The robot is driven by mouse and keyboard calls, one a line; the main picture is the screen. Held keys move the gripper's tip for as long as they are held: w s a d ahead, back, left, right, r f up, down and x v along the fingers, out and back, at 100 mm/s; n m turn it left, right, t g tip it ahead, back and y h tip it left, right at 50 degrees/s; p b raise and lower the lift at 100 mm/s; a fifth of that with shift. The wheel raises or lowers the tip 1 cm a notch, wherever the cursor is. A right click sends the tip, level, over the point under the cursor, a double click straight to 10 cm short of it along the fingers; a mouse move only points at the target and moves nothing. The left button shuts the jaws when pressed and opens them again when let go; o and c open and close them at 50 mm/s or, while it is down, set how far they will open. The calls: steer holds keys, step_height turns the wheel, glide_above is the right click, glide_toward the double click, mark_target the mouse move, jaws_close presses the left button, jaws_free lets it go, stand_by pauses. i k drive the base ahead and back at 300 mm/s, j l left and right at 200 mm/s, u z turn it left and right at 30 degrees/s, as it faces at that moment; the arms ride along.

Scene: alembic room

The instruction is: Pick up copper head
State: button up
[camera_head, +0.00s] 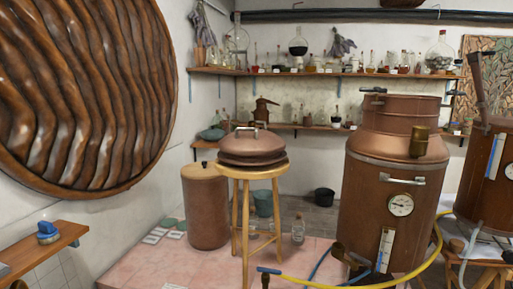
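A copper-brown domed lid (252,145) with a metal handle on top, likely the copper head, rests on a round wooden stool (252,171) near the middle of the view. It lies flat and appears to sit on a slightly wider brown ring or rim. My gripper does not show in the head camera view, so its place and state cannot be seen.
A large copper still (380,215) with a gauge stands right of the stool, and a brown cylinder (206,212) stands left. A yellow hose (427,262) curves along the floor at lower right. A wooden wall shelf (35,247) juts in at left.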

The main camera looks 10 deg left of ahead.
mark_target(249, 146)
steer(key=i+u, duration=0.2)
steer(key=i, duration=0.25)
steer(key=i+l+u, duration=0.25)
steer(key=i, duration=0.2)
